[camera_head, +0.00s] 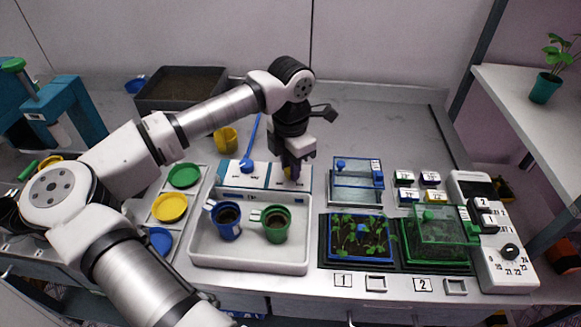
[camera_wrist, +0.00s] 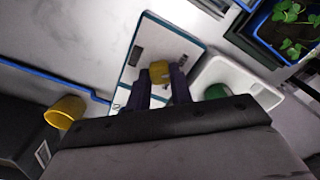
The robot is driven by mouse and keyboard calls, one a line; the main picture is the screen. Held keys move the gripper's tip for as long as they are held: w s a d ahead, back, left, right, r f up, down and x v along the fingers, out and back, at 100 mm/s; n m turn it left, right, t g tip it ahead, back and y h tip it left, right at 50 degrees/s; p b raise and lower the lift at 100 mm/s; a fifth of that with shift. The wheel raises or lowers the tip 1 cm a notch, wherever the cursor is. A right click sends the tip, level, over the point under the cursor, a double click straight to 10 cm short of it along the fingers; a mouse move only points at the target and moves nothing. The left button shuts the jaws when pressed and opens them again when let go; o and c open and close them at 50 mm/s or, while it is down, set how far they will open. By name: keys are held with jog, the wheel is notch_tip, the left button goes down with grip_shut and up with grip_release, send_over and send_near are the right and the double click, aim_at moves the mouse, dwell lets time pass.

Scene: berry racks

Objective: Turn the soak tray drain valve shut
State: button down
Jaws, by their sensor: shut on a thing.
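The white soak tray (camera_head: 250,263) stands on the bench with a blue cup (camera_head: 226,232) and a green cup (camera_head: 275,237) in it. A white panel with blue edging (camera_head: 262,182) runs along its back. My gripper (camera_head: 291,168) points down at the right part of that panel. In the wrist view, a yellow knob (camera_wrist: 159,68), seemingly the drain valve, shows at the tips of my gripper's dark fingers (camera_wrist: 160,85). The fingers are shut on it. The fingers partly hide the knob, and I cannot tell its turn position.
A blue-framed clear box (camera_head: 357,182) and seedling trays (camera_head: 358,238) stand at right, beside a control box (camera_head: 497,235). The bench back right is clear.

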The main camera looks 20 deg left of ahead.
jog(key=m+b, duration=0.3)
jog(key=shift+f+b, duration=0.2)
jog(key=shift+b, duration=0.1)
jog(key=m+b, duration=0.3)
jog(key=m, duration=0.2)
jog(key=shift+r, duration=0.1)
jog(key=m+b, duration=0.2)
jog(key=m, duration=0.2)
jog(key=shift+r+m+b, duration=0.15)
jog(key=shift+m+b, duration=0.55)
jog(key=shift+m, duration=1.7)
jog(key=c, duration=1.3)
grip_release()
jog(key=shift+o, duration=0.2)
notch_tip(320, 180, up, 14)
